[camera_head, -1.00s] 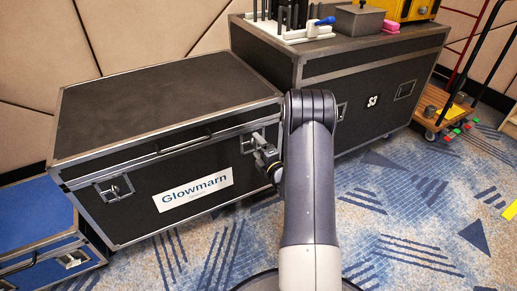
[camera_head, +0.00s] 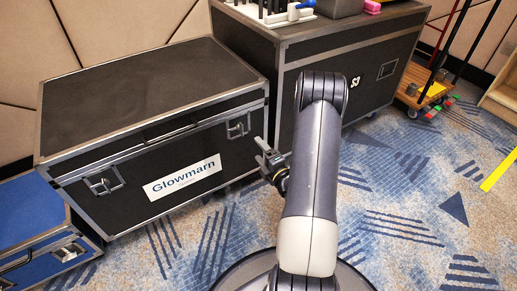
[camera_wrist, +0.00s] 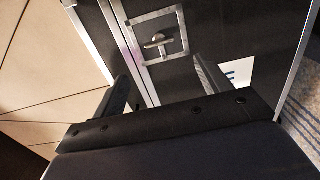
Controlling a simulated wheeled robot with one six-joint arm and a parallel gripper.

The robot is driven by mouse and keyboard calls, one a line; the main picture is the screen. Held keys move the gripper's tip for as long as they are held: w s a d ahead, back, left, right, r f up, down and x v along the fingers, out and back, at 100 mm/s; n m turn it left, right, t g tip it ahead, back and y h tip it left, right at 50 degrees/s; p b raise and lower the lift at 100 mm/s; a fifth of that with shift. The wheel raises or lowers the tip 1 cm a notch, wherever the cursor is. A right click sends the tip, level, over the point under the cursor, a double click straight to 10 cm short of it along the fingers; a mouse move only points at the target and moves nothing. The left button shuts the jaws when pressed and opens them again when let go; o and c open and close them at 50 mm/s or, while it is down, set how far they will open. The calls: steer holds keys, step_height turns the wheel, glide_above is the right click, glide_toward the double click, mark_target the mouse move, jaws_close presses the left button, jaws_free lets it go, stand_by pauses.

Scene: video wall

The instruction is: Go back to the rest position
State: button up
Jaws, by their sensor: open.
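My gripper (camera_head: 266,157) is at the end of my arm, in front of the right end of the black Glowmarn case (camera_head: 150,90). In the wrist view its two dark fingers (camera_wrist: 165,85) stand well apart with nothing between them. Past the fingers, a metal butterfly latch (camera_wrist: 157,42) on the case front shows in the wrist view. My gripper looks clear of the case, though the exact gap is hard to tell.
A blue case (camera_head: 35,235) lies at the left. A larger black case (camera_head: 345,95), with a blue-handled clamp on top, stands behind my arm. A wooden cart (camera_head: 425,95) stands at the back right. Patterned carpet (camera_head: 420,200) is clear at the right.

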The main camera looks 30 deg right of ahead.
steer(key=w+b, duration=0.2)
steer(key=w, duration=0.9)
steer(key=shift+a+b, duration=0.15)
steer(key=shift+b, duration=0.15)
steer(key=shift+s, duration=0.1)
